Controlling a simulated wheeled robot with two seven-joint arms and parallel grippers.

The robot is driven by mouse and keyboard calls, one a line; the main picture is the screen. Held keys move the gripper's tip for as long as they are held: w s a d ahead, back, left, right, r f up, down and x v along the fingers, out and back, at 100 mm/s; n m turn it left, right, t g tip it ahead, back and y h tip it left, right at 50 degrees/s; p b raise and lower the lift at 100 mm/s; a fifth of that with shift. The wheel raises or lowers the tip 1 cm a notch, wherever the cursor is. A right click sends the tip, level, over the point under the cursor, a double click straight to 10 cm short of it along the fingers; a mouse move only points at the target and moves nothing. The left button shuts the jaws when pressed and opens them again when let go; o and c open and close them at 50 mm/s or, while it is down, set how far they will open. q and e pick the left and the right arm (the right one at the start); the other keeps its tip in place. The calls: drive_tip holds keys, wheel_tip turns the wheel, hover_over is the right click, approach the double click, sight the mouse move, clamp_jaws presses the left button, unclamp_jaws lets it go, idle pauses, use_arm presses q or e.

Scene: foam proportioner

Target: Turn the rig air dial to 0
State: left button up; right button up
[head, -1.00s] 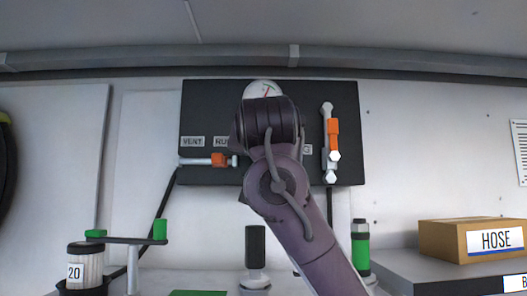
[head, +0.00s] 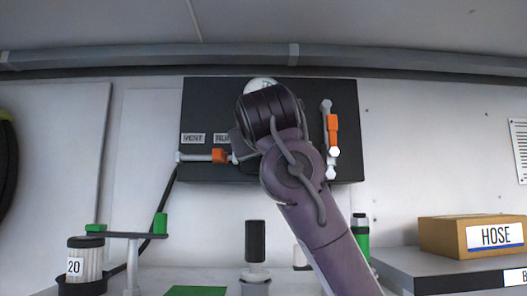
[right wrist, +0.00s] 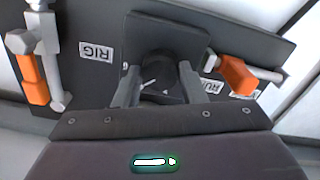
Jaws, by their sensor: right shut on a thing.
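The black dial knob (right wrist: 157,68) sits on the dark panel between my right gripper's (right wrist: 157,92) two fingers in the right wrist view. The fingers are closed on it, one on each side. A short white mark shows low on the dial; the number it points at is not readable. A label reading RIG (right wrist: 96,52) appears upside down beside it. In the head view my right arm covers the dial and the gripper's fingertips. The white round gauge (head: 261,84) shows only its top edge above my wrist. My left gripper is not in view.
Orange-handled valves flank the dial: one lies level at the left (head: 218,156), one stands upright at the right (head: 332,135). Below are a 20-marked canister (head: 86,258), a black-handled post (head: 255,240) and a HOSE box (head: 470,237).

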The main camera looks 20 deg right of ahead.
drive_tip(key=n, duration=2.4)
drive_tip(key=shift+r, duration=0.1)
idle(0.3)
drive_tip(key=o, duration=1)
drive_tip(key=b+v, duration=0.5)
drive_tip(key=v, duration=0.2)
drive_tip(key=shift+s, duration=0.35)
